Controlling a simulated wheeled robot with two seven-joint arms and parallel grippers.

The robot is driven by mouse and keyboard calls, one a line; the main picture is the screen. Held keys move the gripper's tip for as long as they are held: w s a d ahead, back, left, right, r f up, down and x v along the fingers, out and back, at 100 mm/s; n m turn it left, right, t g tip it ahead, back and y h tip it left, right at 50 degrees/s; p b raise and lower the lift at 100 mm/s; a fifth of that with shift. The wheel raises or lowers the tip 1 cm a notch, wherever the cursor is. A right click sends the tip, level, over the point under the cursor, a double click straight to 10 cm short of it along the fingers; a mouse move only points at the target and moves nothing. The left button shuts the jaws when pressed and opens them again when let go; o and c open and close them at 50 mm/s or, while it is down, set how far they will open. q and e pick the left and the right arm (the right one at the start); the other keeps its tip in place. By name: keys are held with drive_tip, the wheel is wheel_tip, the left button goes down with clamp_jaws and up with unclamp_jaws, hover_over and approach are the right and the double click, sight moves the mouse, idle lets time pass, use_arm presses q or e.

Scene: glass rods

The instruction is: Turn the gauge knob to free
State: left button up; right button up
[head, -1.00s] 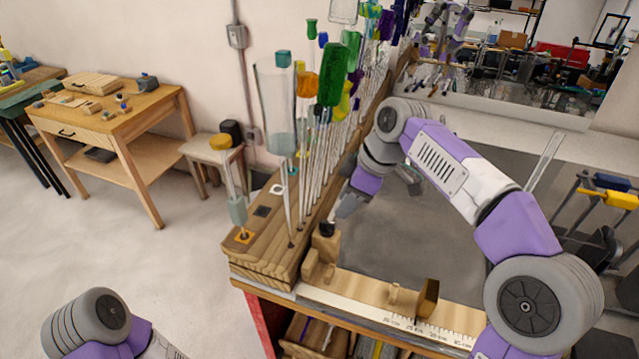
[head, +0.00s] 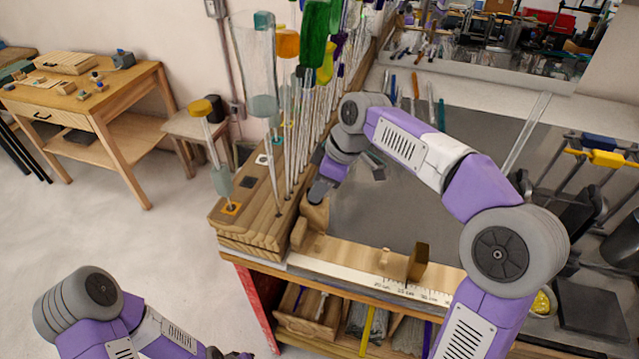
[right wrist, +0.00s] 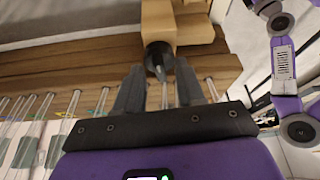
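The black round gauge knob (right wrist: 158,56) sits on the end of a wooden block (right wrist: 188,32) in the right wrist view. My right gripper (right wrist: 159,68) is open, its fingertips on either side of the knob's near edge; I cannot tell if they touch it. In the head view my right gripper (head: 318,194) is at the left end of the wooden gauge (head: 345,252) and hides the knob. The gauge has a white ruler strip (head: 350,279) and an upright wooden stop (head: 418,262). My left gripper (head: 228,354) barely shows at the bottom edge, its fingers unclear.
A wooden rack (head: 250,215) of upright glass rods with coloured ends stands just left of the gauge. The dark bench surface (head: 400,215) behind the gauge is mostly clear. Clamp-like tools (head: 600,158) stand at right.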

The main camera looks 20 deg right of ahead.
clamp_jaws()
drive_tip(key=shift+s+m, duration=0.1)
drive_tip(key=shift+m, duration=0.6)
unclamp_jaws()
drive_tip(key=shift+r, duration=0.1)
drive_tip(key=p+v, duration=0.1)
drive_tip(key=v, duration=0.6)
drive_tip(key=shift+s+r, duration=0.15)
drive_tip(key=shift+r, duration=0.05)
